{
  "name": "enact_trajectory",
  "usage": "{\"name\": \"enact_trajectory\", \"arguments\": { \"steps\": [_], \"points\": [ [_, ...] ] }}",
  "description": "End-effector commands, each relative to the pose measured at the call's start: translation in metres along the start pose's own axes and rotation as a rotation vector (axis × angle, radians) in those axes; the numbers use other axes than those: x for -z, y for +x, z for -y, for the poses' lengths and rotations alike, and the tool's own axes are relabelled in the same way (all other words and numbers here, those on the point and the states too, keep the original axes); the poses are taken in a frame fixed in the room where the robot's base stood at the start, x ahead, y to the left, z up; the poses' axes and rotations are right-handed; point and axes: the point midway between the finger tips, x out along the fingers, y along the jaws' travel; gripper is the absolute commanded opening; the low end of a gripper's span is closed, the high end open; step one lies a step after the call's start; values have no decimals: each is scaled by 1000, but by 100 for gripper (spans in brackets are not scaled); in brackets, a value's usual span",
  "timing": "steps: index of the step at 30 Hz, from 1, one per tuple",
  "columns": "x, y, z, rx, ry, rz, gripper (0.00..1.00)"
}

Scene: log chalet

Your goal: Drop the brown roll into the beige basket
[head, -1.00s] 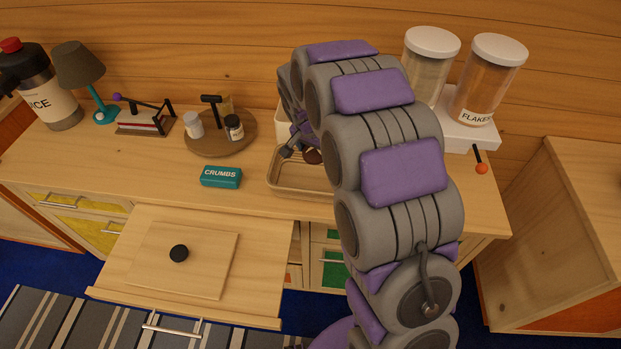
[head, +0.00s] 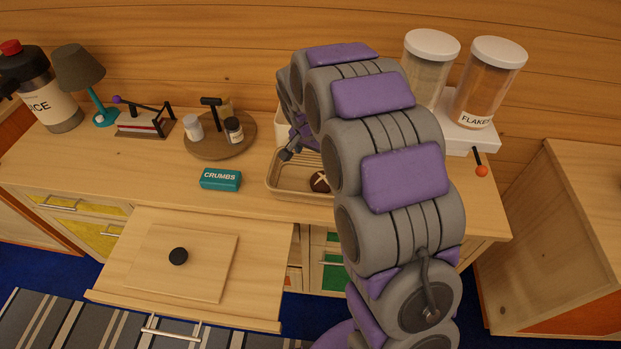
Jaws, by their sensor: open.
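The brown roll (head: 320,182), with a pale cross on top, lies inside the beige basket (head: 285,190) on the counter. My arm hides the basket's right part and some of the roll's surroundings. My gripper (head: 290,152) is open above the basket's back left part, apart from the roll. Only a part of the gripper shows beside my arm.
A teal CRUMBS box (head: 221,180) lies left of the basket. A round wooden board (head: 205,147) with small jars stands behind it. Clear canisters (head: 487,85) stand on a white riser at right. A drawer (head: 130,285) stands open in front.

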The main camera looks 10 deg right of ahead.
Motion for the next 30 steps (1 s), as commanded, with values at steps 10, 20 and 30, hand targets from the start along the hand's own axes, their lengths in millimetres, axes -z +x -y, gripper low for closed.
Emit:
{"name": "enact_trajectory", "arguments": {
  "steps": [10,20,30],
  "points": [
    [2,-76,1,4,0,-3,100],
    [1,-140,2,1,-1,0,100],
    [0,-161,1,-2,-1,3,100]
  ]
}}
